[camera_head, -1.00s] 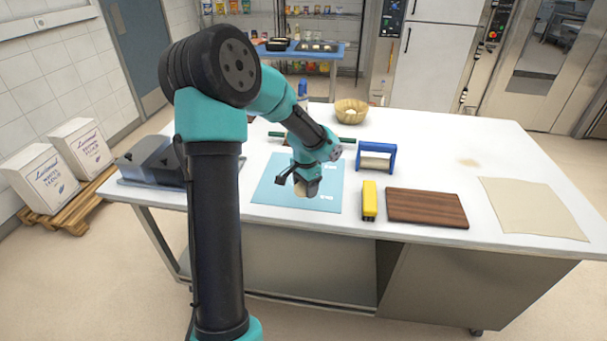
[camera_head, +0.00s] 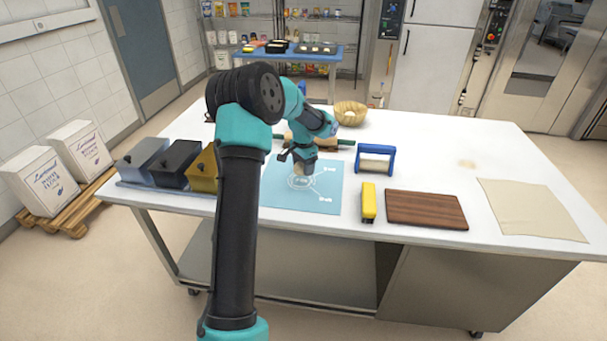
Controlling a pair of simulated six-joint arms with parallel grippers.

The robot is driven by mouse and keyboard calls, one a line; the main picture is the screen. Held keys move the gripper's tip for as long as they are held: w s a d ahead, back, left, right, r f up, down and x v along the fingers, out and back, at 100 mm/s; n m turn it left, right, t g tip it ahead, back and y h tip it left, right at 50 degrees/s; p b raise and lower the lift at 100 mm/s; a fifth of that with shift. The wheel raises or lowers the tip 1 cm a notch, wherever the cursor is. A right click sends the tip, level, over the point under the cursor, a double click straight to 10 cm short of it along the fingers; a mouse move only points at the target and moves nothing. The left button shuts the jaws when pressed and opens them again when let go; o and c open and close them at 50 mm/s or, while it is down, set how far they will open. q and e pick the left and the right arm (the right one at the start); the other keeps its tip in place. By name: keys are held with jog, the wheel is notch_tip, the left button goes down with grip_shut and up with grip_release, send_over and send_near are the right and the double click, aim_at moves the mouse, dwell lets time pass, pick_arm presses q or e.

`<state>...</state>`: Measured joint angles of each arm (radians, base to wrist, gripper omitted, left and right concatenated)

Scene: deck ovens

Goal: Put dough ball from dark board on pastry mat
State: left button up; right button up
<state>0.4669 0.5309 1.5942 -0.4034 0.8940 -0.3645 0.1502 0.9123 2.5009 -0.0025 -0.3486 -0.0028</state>
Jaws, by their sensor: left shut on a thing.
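My left gripper (camera_head: 301,166) is over the light blue pastry mat (camera_head: 325,192), pointing down near the printed circles in its middle. It is shut on the dough ball (camera_head: 303,181), a small pale shape mostly hidden under the jaws. I cannot tell whether the dough ball touches the mat. The dark board (camera_head: 427,209) lies to the right of the mat, and its top is bare. My right gripper is not in view.
A yellow tool (camera_head: 368,202) and a blue-framed roller (camera_head: 376,159) stand between mat and board. Several tins (camera_head: 178,163) stand left of the mat. A rolling pin (camera_head: 338,142) and a basket (camera_head: 350,113) are behind. A beige cloth (camera_head: 530,208) lies at right.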

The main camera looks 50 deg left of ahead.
pick_arm(q)
jog(key=shift+f, duration=1.75)
jog(key=shift+f, duration=0.15)
jog(key=o, duration=0.9)
jog(key=shift+o, duration=0.2)
notch_tip(320, 180, up, 12)
